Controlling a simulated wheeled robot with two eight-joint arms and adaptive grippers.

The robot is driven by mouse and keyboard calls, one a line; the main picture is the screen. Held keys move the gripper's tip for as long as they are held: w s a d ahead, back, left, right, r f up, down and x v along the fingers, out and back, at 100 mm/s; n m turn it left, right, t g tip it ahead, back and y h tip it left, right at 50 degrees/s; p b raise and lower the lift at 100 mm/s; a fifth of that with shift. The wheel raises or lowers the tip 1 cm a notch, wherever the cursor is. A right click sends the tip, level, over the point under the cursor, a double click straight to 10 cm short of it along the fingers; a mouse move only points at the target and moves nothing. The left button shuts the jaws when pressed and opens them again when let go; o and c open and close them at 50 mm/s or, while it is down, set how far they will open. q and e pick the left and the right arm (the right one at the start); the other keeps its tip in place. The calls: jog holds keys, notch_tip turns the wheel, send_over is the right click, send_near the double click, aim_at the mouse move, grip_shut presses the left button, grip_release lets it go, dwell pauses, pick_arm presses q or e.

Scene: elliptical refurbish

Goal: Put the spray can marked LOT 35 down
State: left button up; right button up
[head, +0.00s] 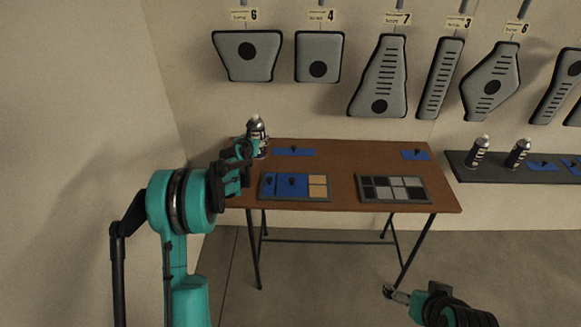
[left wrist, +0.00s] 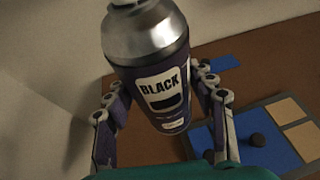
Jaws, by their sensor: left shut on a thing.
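A spray can (head: 257,127) with a silver top is in my left gripper (head: 245,155), over the back left corner of the brown table (head: 345,155). In the left wrist view the can (left wrist: 150,55) stands between the two fingers of the left gripper (left wrist: 160,105), which is shut on it. Its label reads BLACK; the smaller label below is too small to read. I cannot tell whether the can's base touches the table. My right gripper (head: 395,293) is low at the front right, away from the table; its fingers are too small to judge.
The table holds a blue and tan tray (head: 295,199), a grey-squared tray (head: 394,202) and blue mats (head: 293,152) with dark knobs. Two more cans (head: 478,151) stand on a dark shelf (head: 500,175) at right. Grey panels (head: 247,70) hang above. The table's middle is clear.

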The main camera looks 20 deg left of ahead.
pick_arm(q)
jog(key=shift+s+a+f+b, duration=0.95)
jog(key=shift+s+a+f, duration=0.25)
jog(key=shift+s+f, duration=0.5)
jog(key=shift+s+a+f+b, duration=0.95)
jog(key=shift+s+a+f, duration=0.3)
jog(key=shift+f, duration=0.7)
jog(key=shift+s+a+f+b, duration=0.95)
jog(key=shift+s+a+f, duration=0.15)
jog(key=shift+s+f, duration=0.65)
jog(key=shift+w, duration=0.1)
jog(key=shift+f, duration=0.2)
jog(key=o, duration=1.7)
